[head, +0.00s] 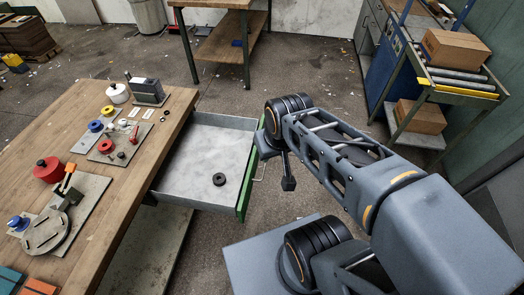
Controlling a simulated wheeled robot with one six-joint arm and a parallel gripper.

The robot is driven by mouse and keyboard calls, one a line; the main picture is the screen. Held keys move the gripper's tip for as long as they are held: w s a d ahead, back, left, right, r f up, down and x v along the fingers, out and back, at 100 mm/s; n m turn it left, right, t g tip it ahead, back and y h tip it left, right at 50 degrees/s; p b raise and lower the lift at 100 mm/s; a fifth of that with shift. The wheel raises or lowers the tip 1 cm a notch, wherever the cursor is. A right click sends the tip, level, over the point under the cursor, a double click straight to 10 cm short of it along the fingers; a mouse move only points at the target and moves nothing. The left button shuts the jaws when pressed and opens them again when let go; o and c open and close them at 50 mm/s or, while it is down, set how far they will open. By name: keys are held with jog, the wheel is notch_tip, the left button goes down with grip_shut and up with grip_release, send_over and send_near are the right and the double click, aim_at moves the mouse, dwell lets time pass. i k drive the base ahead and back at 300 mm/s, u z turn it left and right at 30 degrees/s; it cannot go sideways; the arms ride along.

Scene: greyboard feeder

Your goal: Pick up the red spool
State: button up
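I cannot tell for sure which is the red spool. My gripper (288,184) hangs from the arm right of the open drawer, well apart from both red things. It is small and dark here, and its fingers do not show clearly. Nothing is seen hanging from it.
The open drawer (185,178) juts from the workbench and holds a black ring (219,179). A white spool (117,93), a blue ring (96,126) and a grey fixture (47,231) stand on the bench. A shelf rack with cardboard boxes (455,50) is at right.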

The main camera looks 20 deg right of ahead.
aim_at(106, 146)
jog(key=u, duration=1.25)
jog(key=k, duration=0.45)
jog(key=u, duration=0.75)
jog(key=i, duration=1.3)
jog(key=z, duration=0.75)
